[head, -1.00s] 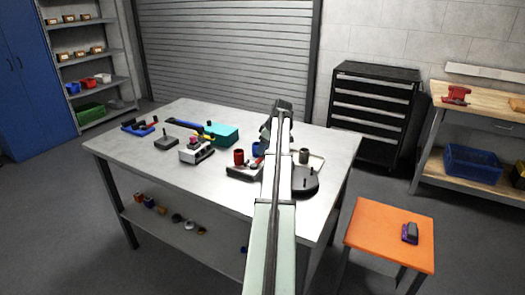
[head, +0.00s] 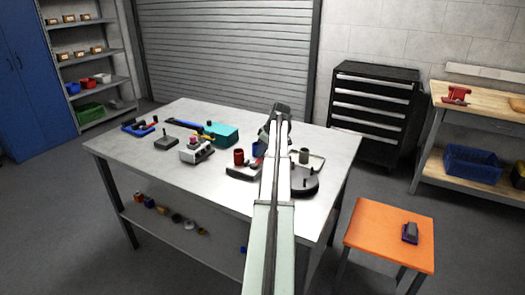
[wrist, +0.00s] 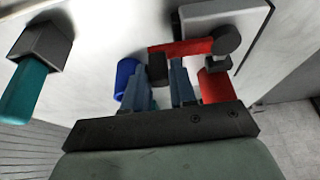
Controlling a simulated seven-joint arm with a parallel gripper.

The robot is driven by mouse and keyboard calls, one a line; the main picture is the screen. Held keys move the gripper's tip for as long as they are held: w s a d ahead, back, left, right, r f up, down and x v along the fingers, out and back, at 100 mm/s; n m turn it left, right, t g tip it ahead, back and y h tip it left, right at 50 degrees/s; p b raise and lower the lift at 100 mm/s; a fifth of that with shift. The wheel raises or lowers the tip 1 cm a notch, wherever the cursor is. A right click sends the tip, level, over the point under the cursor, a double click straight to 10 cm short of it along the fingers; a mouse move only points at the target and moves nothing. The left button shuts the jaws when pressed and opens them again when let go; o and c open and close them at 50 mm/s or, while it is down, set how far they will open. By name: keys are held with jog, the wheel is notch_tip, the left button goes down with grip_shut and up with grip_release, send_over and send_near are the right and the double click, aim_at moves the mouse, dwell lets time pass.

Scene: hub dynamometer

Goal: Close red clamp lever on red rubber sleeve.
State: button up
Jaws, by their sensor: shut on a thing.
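The red clamp lever (wrist: 185,48) shows in the wrist view as a red bar running left from a dark round pivot (wrist: 227,40). A dark block (wrist: 158,68), apparently its grip, sits at its left end. My gripper (wrist: 160,78) is shut on this block between its two blue-grey fingers. The red rubber sleeve (wrist: 213,87) is right of the fingers, partly hidden by the gripper body. In the head view the red sleeve (head: 239,157) stands upright on the table, left of my arm. My arm hides most of the lever and the fingertips there.
A blue sleeve (wrist: 127,75) lies close left of the fingers. A teal-handled tool (wrist: 35,70) is farther left. On the table (head: 130,150) are a teal box (head: 221,134), a grey device (head: 196,151) and a dark round base (head: 305,182). The table's front left is clear.

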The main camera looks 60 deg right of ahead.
jog(key=shift+s, duration=0.1)
grip_shut()
jog(key=s+m+h, duration=0.1)
jog(key=m, duration=0.1)
jog(key=s+m, duration=0.1)
jog(key=m, duration=0.1)
jog(key=shift+s+a+h, duration=0.35)
jog(key=shift+a+h, duration=0.05)
jog(key=m, duration=0.1)
jog(key=s+a+m+h, duration=0.1)
jog(key=m, duration=0.1)
jog(key=s+m+g, duration=0.1)
jog(key=shift+s+a+m, duration=0.25)
jog(key=shift+a+m, duration=0.1)
jog(key=shift+m, duration=0.05)
jog(key=m, duration=0.1)
jog(key=s+a+m+g, duration=0.1)
jog(key=m, duration=0.1)
jog(key=a+m+h, duration=0.1)
jog(key=shift+s+a+g, duration=0.1)
jog(key=shift+s+g, duration=0.15)
jog(key=shift+g, duration=0.05)
jog(key=shift+s+a+m+g+h, duration=0.15)
jog(key=shift+a+m+g, duration=0.25)
jog(key=shift+m, duration=0.55)
jog(key=shift+s+a+m+g+h, duration=0.2)
jog(key=shift+a+m, duration=0.4)
jog(key=shift+m, duration=0.35)
jog(key=o, duration=0.8)
grip_release()
